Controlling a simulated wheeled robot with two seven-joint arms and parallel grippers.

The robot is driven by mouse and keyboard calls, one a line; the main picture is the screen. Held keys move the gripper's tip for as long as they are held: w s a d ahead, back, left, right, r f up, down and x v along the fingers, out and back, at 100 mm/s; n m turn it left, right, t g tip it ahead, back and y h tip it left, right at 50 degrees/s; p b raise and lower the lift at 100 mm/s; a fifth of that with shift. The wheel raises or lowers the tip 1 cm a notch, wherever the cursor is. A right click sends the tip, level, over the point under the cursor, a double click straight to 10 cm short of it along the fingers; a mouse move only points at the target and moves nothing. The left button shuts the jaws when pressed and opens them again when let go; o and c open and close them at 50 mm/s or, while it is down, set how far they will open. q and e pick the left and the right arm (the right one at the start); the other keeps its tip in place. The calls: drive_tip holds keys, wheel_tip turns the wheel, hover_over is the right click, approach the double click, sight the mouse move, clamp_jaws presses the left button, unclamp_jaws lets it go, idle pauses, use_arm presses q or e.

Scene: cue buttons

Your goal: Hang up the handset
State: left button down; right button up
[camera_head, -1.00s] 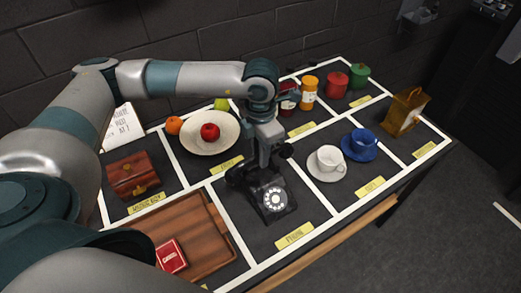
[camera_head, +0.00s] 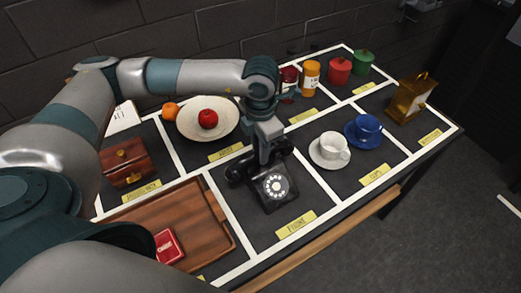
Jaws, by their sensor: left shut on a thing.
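The black rotary telephone (camera_head: 274,189) stands in the middle compartment marked PHONE, its white dial facing the front. My left gripper (camera_head: 266,160) points down just behind the dial and is shut on the black handset. One end of the handset (camera_head: 238,172) shows to the left of the gripper and the other end to the right. The handset lies across the top of the telephone. The gripper hides its middle and the cradle, so I cannot tell whether it rests there. My right gripper is not in view.
A white cup on a saucer (camera_head: 316,160) and a blue cup (camera_head: 367,127) stand right of the telephone. A wooden tray (camera_head: 205,253) with a red box (camera_head: 168,246) lies at the left front. A fruit plate (camera_head: 186,126) and several jars stand behind.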

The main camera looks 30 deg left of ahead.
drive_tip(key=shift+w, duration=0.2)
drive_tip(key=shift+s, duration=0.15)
use_arm(q)
drive_tip(key=c, duration=1.5)
unclamp_jaws()
drive_tip(key=shift+c, duration=0.2)
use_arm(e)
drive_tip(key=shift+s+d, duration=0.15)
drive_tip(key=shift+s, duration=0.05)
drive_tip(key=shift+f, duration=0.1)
use_arm(q)
drive_tip(key=shift+r, duration=0.15)
drive_tip(key=shift+r, duration=0.3)
drive_tip(key=shift+r+b, duration=0.3)
drive_tip(key=shift+r, duration=0.1)
wheel_tip(320, 180, up, 16)
drive_tip(key=b, duration=0.3)
drive_tip(key=shift+f, duration=0.15)
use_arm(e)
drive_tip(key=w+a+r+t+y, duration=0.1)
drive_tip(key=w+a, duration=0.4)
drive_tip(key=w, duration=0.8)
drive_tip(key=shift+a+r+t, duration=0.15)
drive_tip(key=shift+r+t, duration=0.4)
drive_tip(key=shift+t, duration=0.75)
